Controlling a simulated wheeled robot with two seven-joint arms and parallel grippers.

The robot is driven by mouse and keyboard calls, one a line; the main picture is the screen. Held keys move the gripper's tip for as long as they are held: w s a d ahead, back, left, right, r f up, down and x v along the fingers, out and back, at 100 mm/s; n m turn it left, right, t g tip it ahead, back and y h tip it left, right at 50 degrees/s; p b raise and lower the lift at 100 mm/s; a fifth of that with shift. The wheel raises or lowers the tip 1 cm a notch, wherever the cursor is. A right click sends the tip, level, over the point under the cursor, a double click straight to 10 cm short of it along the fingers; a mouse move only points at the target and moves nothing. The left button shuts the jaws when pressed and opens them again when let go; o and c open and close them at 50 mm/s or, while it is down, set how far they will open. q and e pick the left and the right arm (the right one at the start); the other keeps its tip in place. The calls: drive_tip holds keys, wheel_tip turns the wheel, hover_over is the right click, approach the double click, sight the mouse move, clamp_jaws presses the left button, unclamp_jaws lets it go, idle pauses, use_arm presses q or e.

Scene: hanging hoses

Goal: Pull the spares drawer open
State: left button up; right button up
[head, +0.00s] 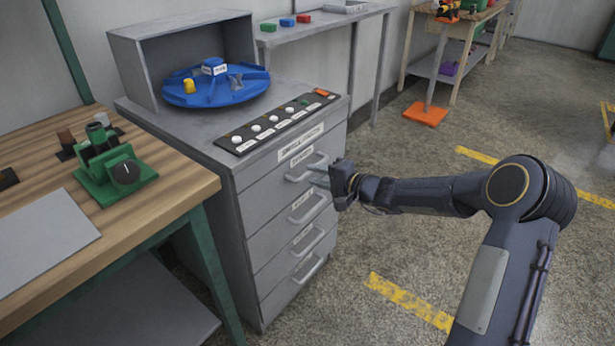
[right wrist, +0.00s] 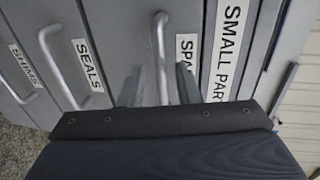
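The spares drawer (head: 279,185) is the top drawer of the grey cabinet, and its front looks flush with the drawers below. Its label, partly hidden, reads "SPA" in the right wrist view (right wrist: 186,50). Its bar handle (right wrist: 161,48) runs between the two fingers of my right gripper (right wrist: 158,88). The fingers are apart, one on each side of the handle, with gaps visible. In the head view my right gripper (head: 322,167) is at the right part of this handle (head: 296,179). My left gripper is not in view.
Below are the seals drawer (right wrist: 72,30), the shims drawer (right wrist: 18,30) and another drawer. On the cabinet stand a button strip (head: 282,120), a blue turntable (head: 215,92) and an open grey housing (head: 180,30). A workbench (head: 180,190) is at left.

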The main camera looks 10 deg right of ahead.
sight(308, 173)
drive_tip(key=shift+x, duration=1.75)
drive_tip(key=shift+s, duration=0.1)
clamp_jaws()
